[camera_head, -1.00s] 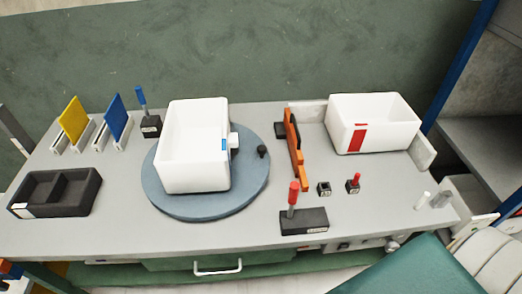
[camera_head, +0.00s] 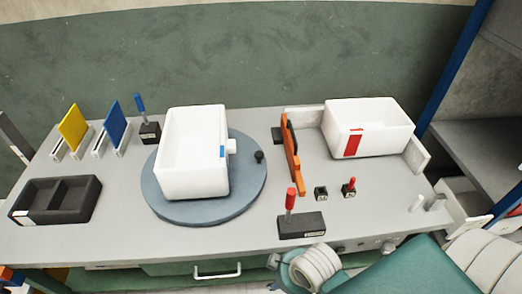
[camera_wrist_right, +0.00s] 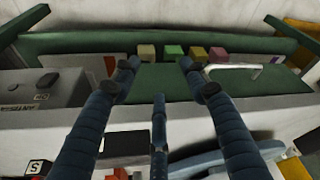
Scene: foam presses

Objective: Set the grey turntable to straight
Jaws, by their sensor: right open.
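The grey turntable (camera_head: 205,212) is a round blue-grey disc on the left-middle of the table in the head view. A small black knob (camera_head: 259,156) stands near its right rim. A white bin (camera_head: 190,185) with a blue label on its right side sits on the disc and hides much of it. My right gripper (camera_wrist_right: 158,75) is open and empty in the right wrist view, its dark fingers spread in front of the bench's front side. It does not touch the turntable. My left gripper is not in view.
A black two-part tray (camera_head: 55,200) and yellow and blue panels in stands are at left. An orange fence (camera_head: 291,150), a second white bin (camera_head: 365,125) and a red-handled lever (camera_head: 300,225) are at right. A drawer handle (camera_head: 217,272) sticks out in front.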

